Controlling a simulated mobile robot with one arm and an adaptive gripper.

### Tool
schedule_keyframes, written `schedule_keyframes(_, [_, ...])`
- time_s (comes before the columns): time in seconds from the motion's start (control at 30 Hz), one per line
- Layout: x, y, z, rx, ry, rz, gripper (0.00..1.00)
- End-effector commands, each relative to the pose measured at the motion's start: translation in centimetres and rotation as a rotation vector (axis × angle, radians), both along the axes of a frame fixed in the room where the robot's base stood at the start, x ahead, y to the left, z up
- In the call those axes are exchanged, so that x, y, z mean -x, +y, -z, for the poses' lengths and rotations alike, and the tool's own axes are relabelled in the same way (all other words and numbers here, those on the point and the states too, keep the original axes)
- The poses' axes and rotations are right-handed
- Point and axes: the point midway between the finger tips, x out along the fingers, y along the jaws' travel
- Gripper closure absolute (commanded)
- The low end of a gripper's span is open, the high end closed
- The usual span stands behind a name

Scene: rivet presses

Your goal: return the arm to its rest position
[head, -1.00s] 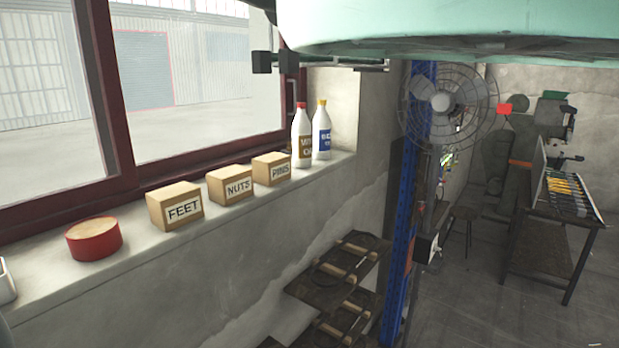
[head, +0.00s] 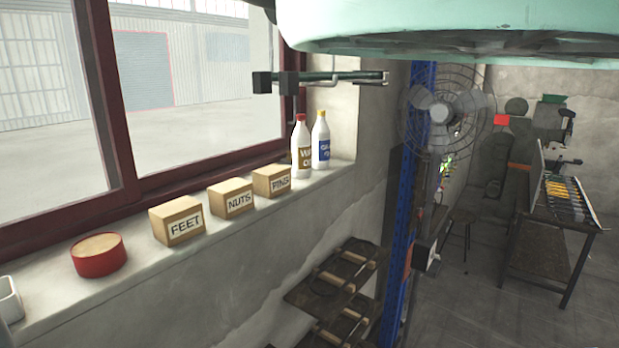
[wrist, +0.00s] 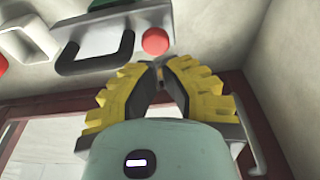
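My gripper (wrist: 160,68) shows in the wrist view, with two stubby yellow ribbed fingers on a mint green body. The fingers lean together until their tips meet or nearly meet, and I see nothing held between them. A red round thing (wrist: 155,41) appears just beyond the tips in the picture; I cannot tell its distance. In the head view the gripper is not in view. A mint green part of my own arm fills the top right of that view.
A window sill (head: 140,265) carries a red tub (head: 99,255), boxes marked FEET (head: 178,221), NUTS (head: 232,198) and PINS (head: 272,181), and two bottles. A dark bar (head: 325,78) crosses above. A fan (head: 440,112) and a tool table (head: 545,245) stand at right.

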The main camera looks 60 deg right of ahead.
Motion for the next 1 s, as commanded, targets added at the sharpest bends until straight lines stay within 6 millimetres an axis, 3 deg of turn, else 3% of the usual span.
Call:
schedule_keyframes(0.2, [-0.1, -0.2, -1.8, 0.0, -0.001, 0.004, 1.0])
schedule_keyframes(0.57, [-0.1, -0.1, -2.2, -0.001, -0.002, 0.003, 1.0])
schedule_keyframes(1.0, [-0.1, -0.1, -9.8, -0.001, -0.002, 0.002, 1.0])
